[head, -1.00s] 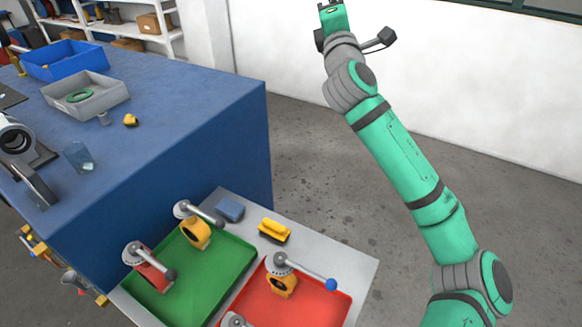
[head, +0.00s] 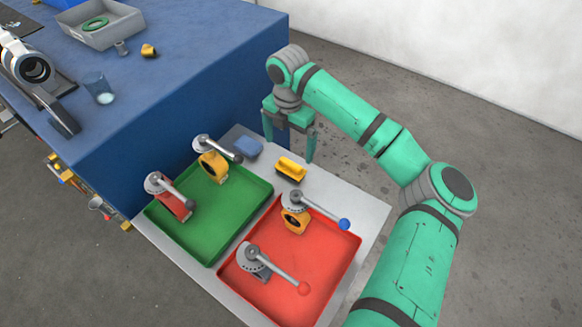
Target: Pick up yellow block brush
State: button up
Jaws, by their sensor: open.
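The yellow block brush (head: 291,168) lies on the grey tabletop behind the red tray, with its yellow body above a dark lower part. My gripper (head: 290,146) points down above and just behind the brush, its two green fingers spread apart. The right finger hangs beside the brush's far right end in the picture. The gripper looks empty and I see no contact with the brush.
A blue block (head: 247,147) lies left of the brush. A green tray (head: 226,230) and a red tray (head: 333,262) hold several valves with levers. A tall blue workbench (head: 190,90) stands close behind on the left. The grey tabletop (head: 368,207) is bare at right.

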aim_at(291, 164)
notch_tip(291, 164, down, 5)
jog(key=shift+r, duration=0.1)
jog(key=shift+d+f, duration=0.15)
jog(key=shift+f, duration=1.2)
jog(key=shift+d+f, duration=0.1)
jog(key=shift+f, duration=1.2)
jog(key=shift+c, duration=0.6)
jog(key=c, duration=1.1)
